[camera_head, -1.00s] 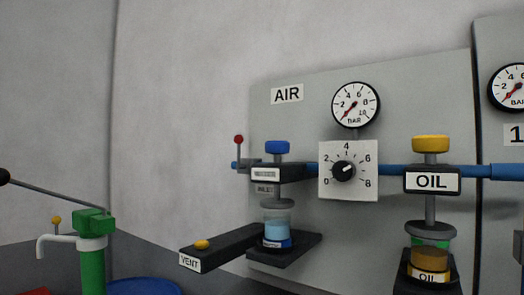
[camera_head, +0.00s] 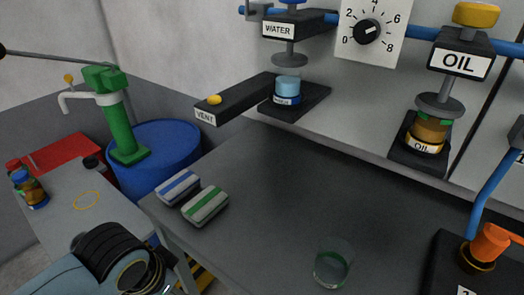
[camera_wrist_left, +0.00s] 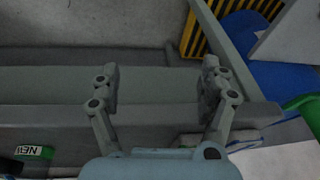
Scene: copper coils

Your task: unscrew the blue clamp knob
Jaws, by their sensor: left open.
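The blue clamp knob is almost wholly cut off by the top edge of the head view; only a sliver (camera_head: 289,2) shows above the WATER label (camera_head: 278,29). Below that label hang a grey stem and a grey disc (camera_head: 289,60). A small jar with light blue contents (camera_head: 288,84) stands under the disc on a dark shelf (camera_head: 312,100). My left gripper (camera_wrist_left: 157,88) is open and empty in the left wrist view, its two fingers apart over a grey table edge, far from the knob. My right gripper is not in view.
A VENT lever with a yellow button (camera_head: 214,99) juts out left of the jar. The yellow OIL knob (camera_head: 476,14) is at right. Two striped sponges (camera_head: 178,187) and a clear glass (camera_head: 333,262) are on the dark tabletop (camera_head: 270,195), whose middle is clear. A blue drum (camera_head: 165,160) stands left.

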